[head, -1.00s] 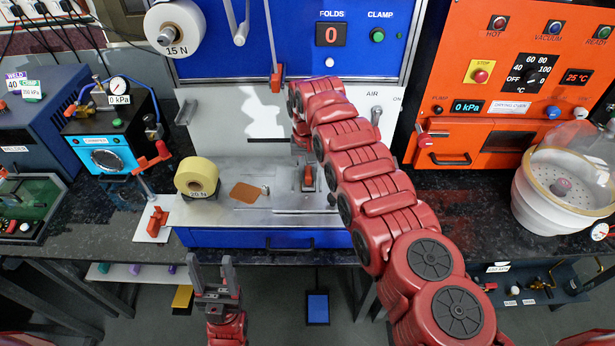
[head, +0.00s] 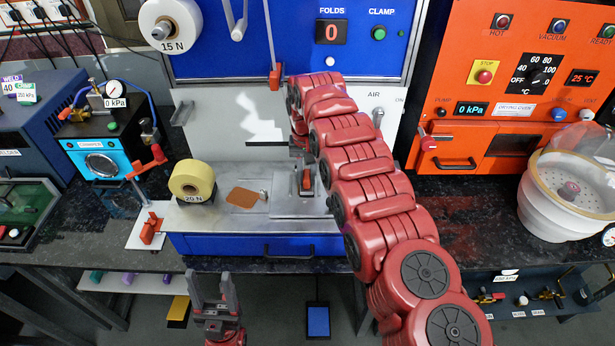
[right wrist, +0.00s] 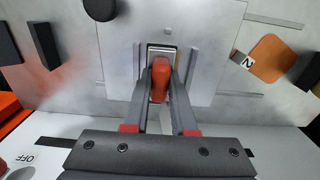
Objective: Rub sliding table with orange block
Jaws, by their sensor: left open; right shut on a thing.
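The sliding table (head: 285,207) is a pale metal plate on the machine's flat bed; it also shows in the right wrist view (right wrist: 215,35). My right gripper (right wrist: 160,75) is shut on the orange block (right wrist: 161,78), a small red-orange piece between its fingers. The block is over a framed slot near the plate's middle; I cannot tell whether it touches the plate. In the head view the block (head: 307,180) is partly covered by the right gripper (head: 305,178). My left gripper (head: 212,281) is open and empty in front of the bench.
A flat orange sheet (head: 243,197) lies on the bed left of the plate, with a yellow tape roll (head: 191,181) beyond it. A red-handled lever (head: 150,165) stands further left. A white bowl (head: 565,195) sits at the right.

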